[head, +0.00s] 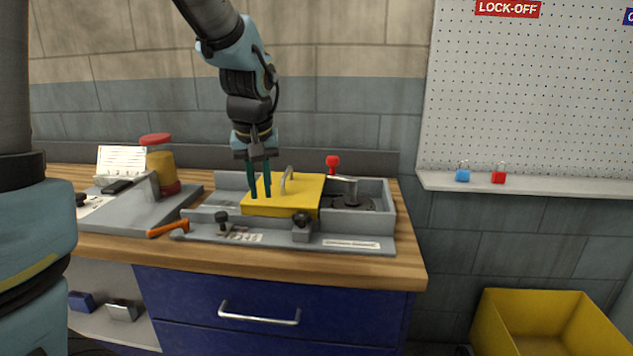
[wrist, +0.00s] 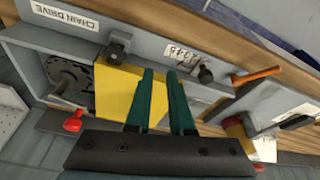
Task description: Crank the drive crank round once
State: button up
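Whether the fingertips touch the cover is unclear.
The cover has a grey loop handle (head: 288,178). Black clamp knobs (head: 302,217) stand along the front. A red knob (head: 333,161) rises behind. A grey bar and wheel (head: 350,202) lie in the open right bay. A red-and-yellow object (head: 162,170) stands left.

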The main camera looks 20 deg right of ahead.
jog(key=d+n, duration=0.1)
jog(key=d, duration=0.1)
jog(key=d+n+t+b, duration=0.1)
jog(key=d, duration=0.1)
jog(key=w+d+r+n+t, duration=0.1)
jog(key=d+n, duration=0.1)
jog(key=shift+d+b, duration=0.25)
jog(key=shift+b, duration=0.1)
grip_shut()
jog(key=d+r+n+t+b, duration=0.25)
jog(key=d+n, duration=0.25)
jog(key=d, duration=0.3)
jog(key=shift+n+h, duration=0.3)
jog(key=p+x, duration=0.2)
jog(key=x, duration=0.2)
jog(key=p+x, duration=0.1)
jog(key=x, duration=0.3)
jog(key=shift+w+d+p, duration=0.1)
jog(key=shift+d+p, duration=0.15)
jog(key=shift+p, duration=0.15)
jog(key=shift+w+d+f+p, duration=0.2)
jog(key=shift+w+d+p, duration=0.55)
jog(key=shift+d, duration=0.05)
jog(key=shift+w+d+f+p, duration=0.2)
jog(key=shift+w+d+p, duration=0.5)
jog(key=shift+d, duration=0.15)
jog(key=shift+w, duration=0.15)
